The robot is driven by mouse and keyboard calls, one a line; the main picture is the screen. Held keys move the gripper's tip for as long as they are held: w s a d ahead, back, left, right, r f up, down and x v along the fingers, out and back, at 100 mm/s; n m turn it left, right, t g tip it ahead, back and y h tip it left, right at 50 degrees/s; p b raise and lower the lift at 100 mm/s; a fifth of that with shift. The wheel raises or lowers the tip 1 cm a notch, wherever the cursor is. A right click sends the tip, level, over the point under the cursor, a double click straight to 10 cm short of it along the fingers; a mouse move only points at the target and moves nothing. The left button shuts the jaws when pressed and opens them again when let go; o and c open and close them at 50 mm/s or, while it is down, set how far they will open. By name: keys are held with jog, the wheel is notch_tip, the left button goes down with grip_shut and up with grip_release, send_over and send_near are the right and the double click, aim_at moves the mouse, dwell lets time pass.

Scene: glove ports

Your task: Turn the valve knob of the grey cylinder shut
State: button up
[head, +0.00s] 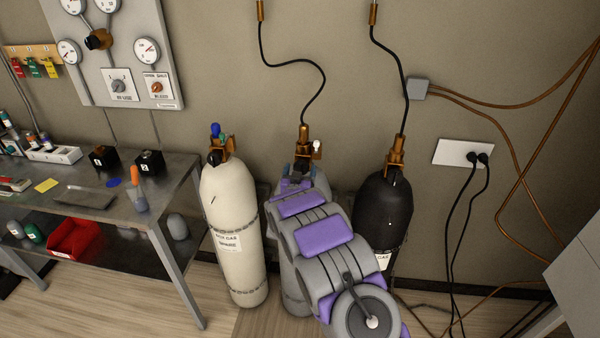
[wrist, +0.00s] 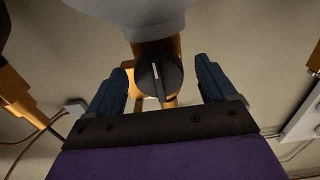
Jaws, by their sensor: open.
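The grey cylinder (head: 290,275) stands against the wall between a cream and a black cylinder. My arm hides most of it in the head view. Its brass valve (head: 303,140) shows above my gripper (head: 299,172), with a hose going up. In the wrist view the cylinder's pale shoulder (wrist: 150,14) is at the top. Its black valve knob (wrist: 160,78) has a white line running roughly up and down the picture. My gripper is open, with one blue finger on each side of the knob and a visible gap on both sides.
The cream cylinder (head: 235,225) is close on the left, the black cylinder (head: 382,215) close on the right. A metal bench (head: 170,190) stands further left. A gauge panel (head: 130,45) hangs above it. Hoses and cables run along the wall.

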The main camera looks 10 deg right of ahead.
jog(key=c, duration=1.1)
jog(key=shift+o, duration=0.2)
